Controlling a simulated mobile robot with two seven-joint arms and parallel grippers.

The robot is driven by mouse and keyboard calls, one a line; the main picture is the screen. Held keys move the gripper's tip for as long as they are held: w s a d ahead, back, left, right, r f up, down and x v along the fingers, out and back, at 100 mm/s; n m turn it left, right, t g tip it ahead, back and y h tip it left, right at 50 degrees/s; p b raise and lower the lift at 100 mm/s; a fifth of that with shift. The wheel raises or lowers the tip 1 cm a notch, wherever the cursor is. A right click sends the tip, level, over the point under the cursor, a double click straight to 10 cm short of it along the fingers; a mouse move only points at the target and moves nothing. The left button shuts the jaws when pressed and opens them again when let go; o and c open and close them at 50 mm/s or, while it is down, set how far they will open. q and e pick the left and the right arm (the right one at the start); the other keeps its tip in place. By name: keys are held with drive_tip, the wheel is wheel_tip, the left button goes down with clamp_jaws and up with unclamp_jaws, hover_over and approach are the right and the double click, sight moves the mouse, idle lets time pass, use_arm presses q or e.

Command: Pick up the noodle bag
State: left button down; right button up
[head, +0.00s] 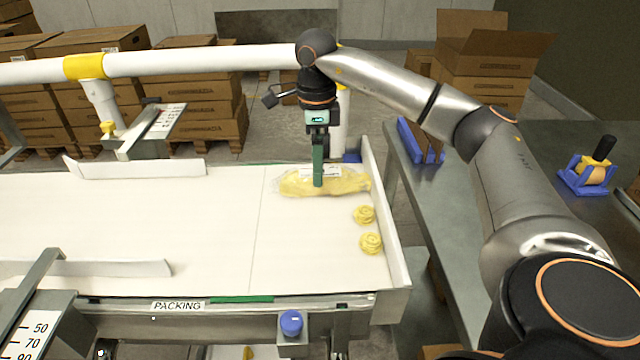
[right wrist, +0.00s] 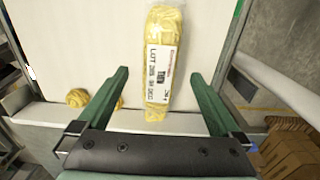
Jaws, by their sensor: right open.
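The noodle bag (head: 345,182) is a clear bag of yellow noodles with a white label, lying at the far right end of the white belt. My right gripper (head: 318,183) is above it, pointing down, and its fingers hide part of the bag. In the right wrist view the noodle bag (right wrist: 163,70) lies lengthwise between the two green fingers of my right gripper (right wrist: 168,98). The jaws are open, with a gap on either side of the bag. My left gripper does not show.
Two loose noodle nests (head: 364,215) (head: 371,243) lie on the belt (head: 200,225) nearer the front. A raised metal end plate (head: 388,230) closes the belt's right end. A grey table (head: 430,200) with blue holders stands to the right. Cardboard boxes (head: 200,90) stand behind.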

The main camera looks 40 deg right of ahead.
drive_tip(key=f, duration=0.5)
drive_tip(key=shift+s+d+f+b, duration=0.15)
drive_tip(key=shift+s+d+b, duration=0.1)
drive_tip(key=shift+b, duration=0.05)
clamp_jaws()
idle(0.5)
